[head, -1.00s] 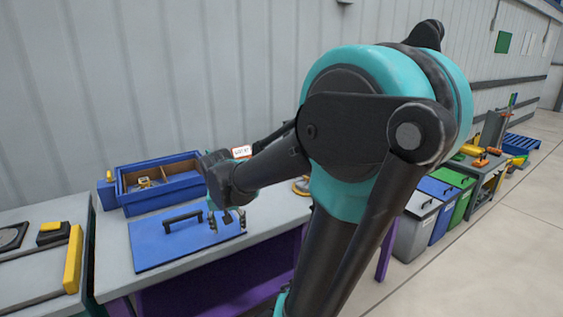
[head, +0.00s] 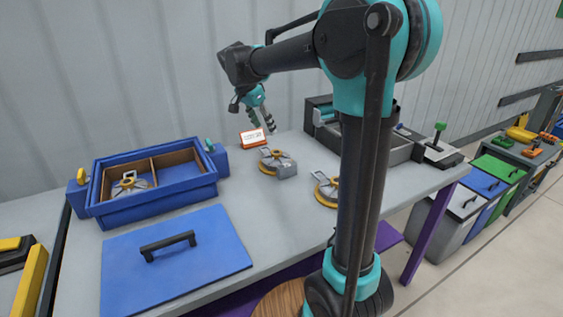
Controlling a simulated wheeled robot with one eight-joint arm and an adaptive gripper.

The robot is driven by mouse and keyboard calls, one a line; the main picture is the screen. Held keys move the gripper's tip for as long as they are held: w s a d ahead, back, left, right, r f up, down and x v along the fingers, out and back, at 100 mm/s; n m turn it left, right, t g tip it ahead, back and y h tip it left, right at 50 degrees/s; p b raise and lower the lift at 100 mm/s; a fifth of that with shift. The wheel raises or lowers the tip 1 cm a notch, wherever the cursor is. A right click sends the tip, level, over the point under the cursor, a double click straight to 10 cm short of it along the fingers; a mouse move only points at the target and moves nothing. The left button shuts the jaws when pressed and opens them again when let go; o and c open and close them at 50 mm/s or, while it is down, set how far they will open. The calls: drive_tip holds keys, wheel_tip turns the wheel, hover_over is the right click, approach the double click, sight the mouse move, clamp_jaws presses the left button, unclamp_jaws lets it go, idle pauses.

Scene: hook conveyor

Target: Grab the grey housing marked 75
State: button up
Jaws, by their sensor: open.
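A grey housing with a yellow ring-shaped base and a handle (head: 285,168) sits on the grey table, just right of a small orange-framed sign. A second yellow ring-based piece with a handle (head: 326,190) sits further right, partly hidden by my arm. A third such piece (head: 130,186) lies inside the blue box. No 75 marking is legible on any of them. My gripper (head: 262,122) is open and empty, pointing down, behind and above the first housing, near the sign. It touches no housing that I can see.
The blue open box (head: 150,207) with a divider stands at the left. A blue lid with a black handle (head: 178,262) lies before it. The orange-framed sign (head: 253,138) stands behind the housing. A grey machine (head: 370,135) stands behind my arm. The table's front middle is clear.

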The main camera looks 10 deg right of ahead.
sight(276, 152)
drive_tip(key=x, duration=1.3)
drive_tip(key=shift+f, duration=0.15)
clamp_jaws()
